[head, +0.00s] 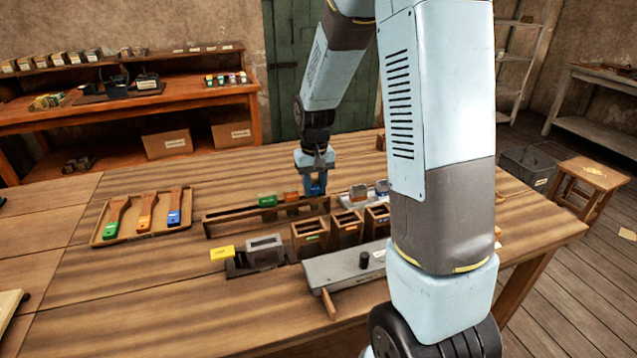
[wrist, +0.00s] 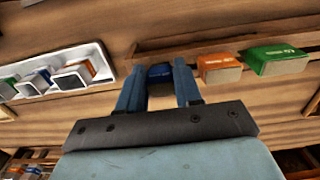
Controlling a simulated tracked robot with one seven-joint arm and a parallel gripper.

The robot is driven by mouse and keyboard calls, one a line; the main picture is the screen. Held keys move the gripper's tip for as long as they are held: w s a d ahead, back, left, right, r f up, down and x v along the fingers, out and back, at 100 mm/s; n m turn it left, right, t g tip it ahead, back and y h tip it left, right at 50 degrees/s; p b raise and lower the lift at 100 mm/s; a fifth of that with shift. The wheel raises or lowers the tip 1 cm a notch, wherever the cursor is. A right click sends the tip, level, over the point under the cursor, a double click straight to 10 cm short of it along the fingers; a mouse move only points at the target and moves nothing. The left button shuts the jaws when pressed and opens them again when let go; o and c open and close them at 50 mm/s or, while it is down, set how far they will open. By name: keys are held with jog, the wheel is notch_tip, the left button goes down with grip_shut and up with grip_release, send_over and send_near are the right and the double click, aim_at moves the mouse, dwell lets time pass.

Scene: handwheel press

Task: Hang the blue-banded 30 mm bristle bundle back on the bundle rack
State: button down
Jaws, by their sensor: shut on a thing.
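My gripper (head: 316,186) reaches down at the far side of the table, at the right part of the bundle rack (head: 240,222). In the wrist view my gripper (wrist: 160,92) is shut on the blue-banded bundle (wrist: 160,73), which sits between the two fingers. The orange-banded bundle (wrist: 219,68) and the green-banded bundle (wrist: 274,60) are in a row beside it at the rack. The held bundle is roughly in line with them. Whether it rests on the rack or hangs just above it, I cannot tell. The fingers hide its sides.
A white tray (wrist: 88,48) with several blocks lies beside my gripper. Wooden boxes (head: 309,239), a grey block on a dark stand (head: 265,250) and a grey plate (head: 340,268) stand nearer. A brush tray (head: 100,240) lies left. The table's left front is clear.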

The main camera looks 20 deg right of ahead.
jog(key=shift+f, duration=0.3)
dwell(0.5)
jog(key=c, duration=0.7)
grip_release()
jog(key=shift+r, duration=0.1)
notch_tip(320, 180, up, 14)
jog(key=shift+f, duration=0.25)
